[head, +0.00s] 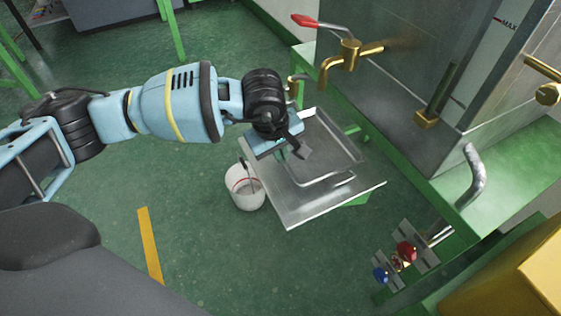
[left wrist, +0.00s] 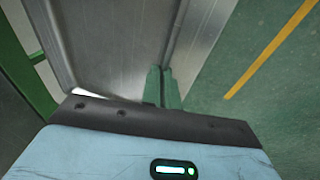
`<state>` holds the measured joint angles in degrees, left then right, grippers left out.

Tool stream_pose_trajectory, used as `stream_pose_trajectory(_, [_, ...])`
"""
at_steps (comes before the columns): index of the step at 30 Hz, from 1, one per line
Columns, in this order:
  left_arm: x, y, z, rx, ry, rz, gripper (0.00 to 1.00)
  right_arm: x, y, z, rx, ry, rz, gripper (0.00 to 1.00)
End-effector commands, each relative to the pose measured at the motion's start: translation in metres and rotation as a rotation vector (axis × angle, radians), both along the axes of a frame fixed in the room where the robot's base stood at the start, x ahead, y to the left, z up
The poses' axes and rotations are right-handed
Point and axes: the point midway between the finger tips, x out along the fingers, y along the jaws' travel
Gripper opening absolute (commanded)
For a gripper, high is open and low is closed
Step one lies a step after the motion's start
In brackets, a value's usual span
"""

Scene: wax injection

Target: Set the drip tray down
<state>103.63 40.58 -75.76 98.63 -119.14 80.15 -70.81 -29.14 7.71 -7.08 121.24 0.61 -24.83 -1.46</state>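The drip tray (head: 325,165) is a shallow grey metal tray with a raised rim. In the head view it lies over a flat metal shelf (head: 292,212); whether it rests fully on it I cannot tell. My left gripper (head: 299,152) points down at the tray's left side. In the left wrist view its two green fingers (left wrist: 162,88) are close together at the rim of the tray (left wrist: 125,40), and they look shut on that rim. The wrist hides part of the tray's near-left side in the head view. My right gripper is not in view.
A white bucket (head: 247,190) stands on the floor left of the shelf. A brass tap (head: 340,58) with a red lever (head: 306,21) juts from the metal tank (head: 400,70) above. Red and blue knobs (head: 405,251) sit at lower right. Green floor (head: 200,220) is open at left.

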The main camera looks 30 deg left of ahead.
Motion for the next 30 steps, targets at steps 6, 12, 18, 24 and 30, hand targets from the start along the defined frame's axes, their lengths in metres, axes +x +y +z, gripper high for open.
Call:
stream_pose_trajectory(6, [0.000, 0.000, -0.023, 0.001, 0.002, 0.001, 0.00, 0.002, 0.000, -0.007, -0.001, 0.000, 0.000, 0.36])
stream_pose_trajectory(12, [0.000, 0.000, -0.035, -0.001, -0.001, 0.002, 0.00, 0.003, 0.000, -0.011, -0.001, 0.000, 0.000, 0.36])
stream_pose_trajectory(18, [0.000, 0.000, -0.035, 0.000, -0.001, 0.002, 0.00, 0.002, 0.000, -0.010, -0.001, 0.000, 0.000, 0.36])
stream_pose_trajectory(24, [-0.001, 0.000, -0.038, 0.000, 0.001, 0.001, 0.15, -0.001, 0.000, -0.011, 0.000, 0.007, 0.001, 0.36])
stream_pose_trajectory(30, [-0.001, 0.000, -0.038, 0.000, 0.001, 0.001, 0.24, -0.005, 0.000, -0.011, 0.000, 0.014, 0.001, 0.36])
